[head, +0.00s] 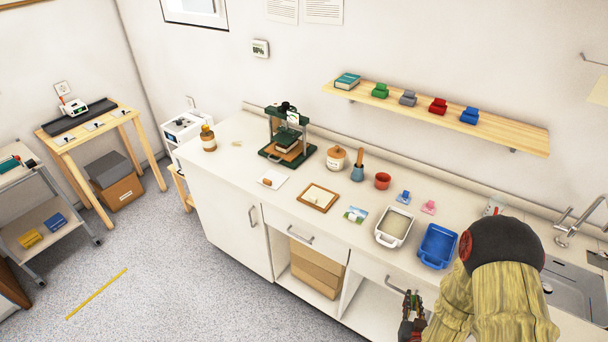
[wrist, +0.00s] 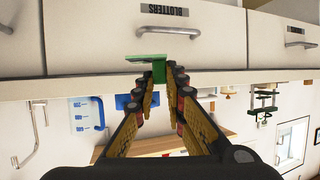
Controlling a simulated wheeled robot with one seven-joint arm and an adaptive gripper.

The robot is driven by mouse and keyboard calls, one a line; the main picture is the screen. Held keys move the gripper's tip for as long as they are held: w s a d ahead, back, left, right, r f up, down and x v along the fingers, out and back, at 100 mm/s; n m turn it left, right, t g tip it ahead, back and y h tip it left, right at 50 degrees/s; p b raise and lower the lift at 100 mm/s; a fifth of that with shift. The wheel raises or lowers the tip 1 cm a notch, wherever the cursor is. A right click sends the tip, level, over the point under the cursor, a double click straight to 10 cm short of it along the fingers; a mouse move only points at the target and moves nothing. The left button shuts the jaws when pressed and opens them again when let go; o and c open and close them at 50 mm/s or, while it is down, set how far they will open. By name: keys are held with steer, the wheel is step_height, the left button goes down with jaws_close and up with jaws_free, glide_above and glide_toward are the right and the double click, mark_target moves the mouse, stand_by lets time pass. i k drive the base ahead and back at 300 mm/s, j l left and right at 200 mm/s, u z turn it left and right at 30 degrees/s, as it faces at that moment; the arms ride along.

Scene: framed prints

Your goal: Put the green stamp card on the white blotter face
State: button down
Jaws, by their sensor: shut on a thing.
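My gripper (wrist: 158,78) is shut on the green stamp card (wrist: 150,58), which shows at the fingertips in the wrist view. In the head view my gripper (head: 413,300) is low at the right, in front of the counter's cabinets; the card is too small to make out there. A wooden-framed board with a pale face (head: 318,197) lies on the counter. A white sheet (head: 268,184) with a small brown block on it lies to its left. I cannot tell for certain which of these is the white blotter face. My gripper is well apart from both.
A picture card (head: 355,214), a white tray (head: 394,227), a blue tray (head: 437,246) and a red cup (head: 382,181) stand on the counter. A green press (head: 287,136) stands farther left. A drawer labelled BLOTTERS (wrist: 215,28) shows in the wrist view.

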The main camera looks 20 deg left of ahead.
mark_target(275, 177)
steer(key=j+z, duration=0.2)
steer(key=j, duration=1.1)
steer(key=j+z, duration=0.25)
steer(key=j, duration=1.1)
